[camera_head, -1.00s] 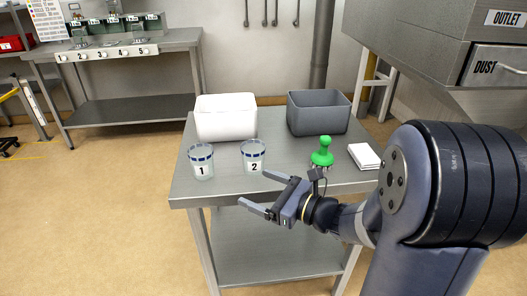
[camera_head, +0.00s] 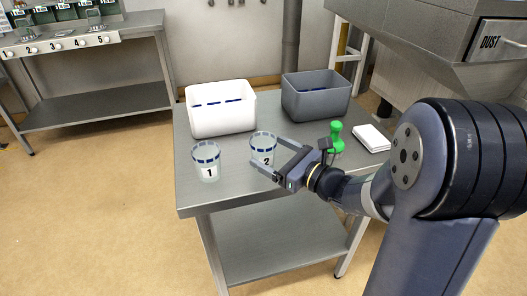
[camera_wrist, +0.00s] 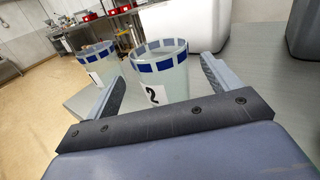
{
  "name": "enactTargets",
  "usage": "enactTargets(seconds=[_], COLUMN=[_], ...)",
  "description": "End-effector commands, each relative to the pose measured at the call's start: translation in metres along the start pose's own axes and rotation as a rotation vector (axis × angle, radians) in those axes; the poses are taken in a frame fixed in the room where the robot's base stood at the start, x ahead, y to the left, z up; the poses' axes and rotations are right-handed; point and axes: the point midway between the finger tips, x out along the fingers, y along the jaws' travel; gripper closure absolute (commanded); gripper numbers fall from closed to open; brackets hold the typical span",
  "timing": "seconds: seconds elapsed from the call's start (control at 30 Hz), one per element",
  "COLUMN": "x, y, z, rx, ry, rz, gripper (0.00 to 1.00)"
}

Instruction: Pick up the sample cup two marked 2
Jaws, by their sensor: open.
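The sample cup marked 2 (camera_head: 261,146) stands upright on the metal table. It is clear with a band of blue squares near its rim. My gripper (camera_head: 268,156) is open at the cup, with its fingers pointing toward it. In the wrist view, cup 2 (camera_wrist: 160,75) stands between the two finger lines of my gripper (camera_wrist: 160,82), and its lower part is hidden behind the gripper body. I cannot tell whether a finger touches it. The cup marked 1 (camera_head: 207,162) stands to the left, and it also shows in the wrist view (camera_wrist: 100,62).
A white bin (camera_head: 221,118) and a grey bin (camera_head: 316,105) stand at the back of the table (camera_head: 235,190). The table's front left is clear.

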Motion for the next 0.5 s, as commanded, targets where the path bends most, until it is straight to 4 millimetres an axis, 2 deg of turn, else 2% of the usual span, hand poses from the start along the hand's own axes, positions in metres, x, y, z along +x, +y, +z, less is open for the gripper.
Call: enactTargets(seconds=[0.13, 0.33, 0.5], x=[0.013, 0.043, 0.054], y=[0.000, -0.003, -0.004], z=[0.002, 0.005, 0.005], rx=[-0.001, 0.000, 0.000], ry=[-0.001, -0.001, 0.000], rz=[0.003, 0.004, 0.001], gripper=[0.15, 0.15, 0.15])
